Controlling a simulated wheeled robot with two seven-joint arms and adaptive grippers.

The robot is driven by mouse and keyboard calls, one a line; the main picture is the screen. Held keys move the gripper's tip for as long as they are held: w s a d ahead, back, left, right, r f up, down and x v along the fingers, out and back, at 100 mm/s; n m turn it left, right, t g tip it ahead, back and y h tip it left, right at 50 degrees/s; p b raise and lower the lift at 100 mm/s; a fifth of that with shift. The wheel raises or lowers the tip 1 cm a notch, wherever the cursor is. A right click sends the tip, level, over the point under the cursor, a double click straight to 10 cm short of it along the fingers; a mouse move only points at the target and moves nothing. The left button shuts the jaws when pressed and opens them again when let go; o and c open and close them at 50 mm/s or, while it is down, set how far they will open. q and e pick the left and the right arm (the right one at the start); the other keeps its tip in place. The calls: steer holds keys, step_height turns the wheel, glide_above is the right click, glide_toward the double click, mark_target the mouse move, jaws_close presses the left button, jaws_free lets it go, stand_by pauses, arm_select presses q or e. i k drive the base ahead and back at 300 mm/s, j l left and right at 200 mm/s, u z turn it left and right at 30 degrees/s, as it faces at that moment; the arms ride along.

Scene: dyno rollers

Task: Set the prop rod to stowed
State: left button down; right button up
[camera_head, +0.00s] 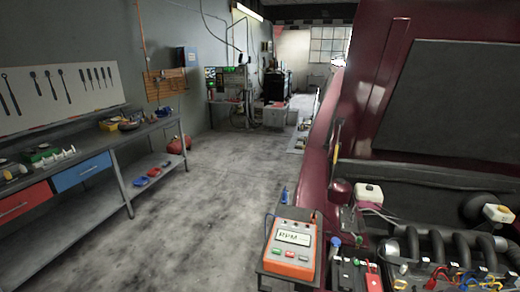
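The dark red car's raised hood (376,85) stands tilted up at the right, with a dark panel on its inner face. A thin, yellowish upright piece (336,143) stands at the left edge of the engine bay, beside the hood. It may be the prop rod, but it is too small to tell, and I cannot tell whether it touches the hood. Neither of my grippers is in view.
An orange RPM meter (290,252) rests on a small tray by the car's front corner. The engine (446,250) fills the lower right. A workbench (87,143) with drawers and tools lines the left wall. The floor (200,215) between is clear.

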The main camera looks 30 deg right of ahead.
mark_target(335, 156)
steer(key=i+z, duration=0.2)
steer(key=z, duration=0.25)
steer(key=i+z, duration=0.2)
steer(key=z, duration=0.25)
steer(key=i+j+z, duration=0.1)
steer(key=z, duration=0.3)
steer(key=i+j+z, duration=0.2)
steer(key=z, duration=0.25)
steer(key=i+j+z, duration=0.35)
steer(key=j+z, duration=0.3)
steer(key=j, duration=1.25)
steer(key=i+j, duration=0.15)
steer(key=j, duration=0.15)
steer(key=i+j+z, duration=0.15)
steer(key=j, duration=0.2)
steer(key=i+j, duration=0.15)
steer(key=j, duration=0.15)
steer(key=i+j+z, duration=0.1)
steer(key=j, duration=0.25)
steer(key=i+j+z, duration=0.1)
steer(key=j, duration=0.25)
steer(key=i, duration=0.05)
